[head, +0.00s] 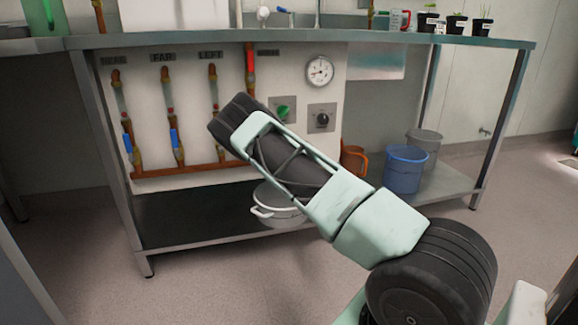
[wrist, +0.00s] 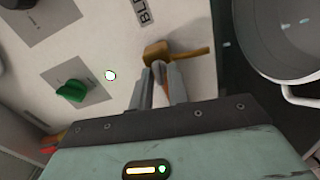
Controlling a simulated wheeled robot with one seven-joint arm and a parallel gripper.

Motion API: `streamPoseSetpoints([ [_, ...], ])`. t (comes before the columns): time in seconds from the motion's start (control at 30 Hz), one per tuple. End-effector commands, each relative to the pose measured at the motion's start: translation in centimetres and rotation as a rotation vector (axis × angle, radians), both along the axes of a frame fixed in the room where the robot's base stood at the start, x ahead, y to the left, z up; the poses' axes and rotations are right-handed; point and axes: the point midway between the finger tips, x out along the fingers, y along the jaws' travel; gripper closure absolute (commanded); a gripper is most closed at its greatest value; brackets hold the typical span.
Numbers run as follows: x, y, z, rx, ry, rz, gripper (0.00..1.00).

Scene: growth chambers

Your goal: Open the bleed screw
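The bleed fitting (wrist: 158,51) is brass with a short lever-like arm pointing right, and sits on the pale panel in the wrist view. A partly cut-off label starting "BL" (wrist: 141,12) is beside it. My gripper (wrist: 160,72) reaches to it, its two grey fingers on either side of a small brownish piece just below the brass body. Whether the fingers press on that piece or only stand around it cannot be told. In the head view my arm hides both the gripper and the fitting.
The panel has a green knob (head: 283,110), a black knob (head: 322,119), a gauge (head: 320,71) and several pipes with valves. A white pot (head: 279,208) stands below on the lower shelf (head: 185,215). A blue bucket (head: 405,170) stands further right.

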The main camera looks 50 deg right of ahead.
Motion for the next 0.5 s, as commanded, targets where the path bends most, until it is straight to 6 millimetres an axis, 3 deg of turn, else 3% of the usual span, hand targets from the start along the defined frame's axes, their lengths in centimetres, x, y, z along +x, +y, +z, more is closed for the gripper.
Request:
streamPoseSetpoints([
  [0.33, -0.1, 0.1, 0.0, 0.001, -0.001, 0.0, 0.72],
  [0.5, -1.5, 0.9, 0.2, 0.003, 0.002, -0.002, 0.72],
])
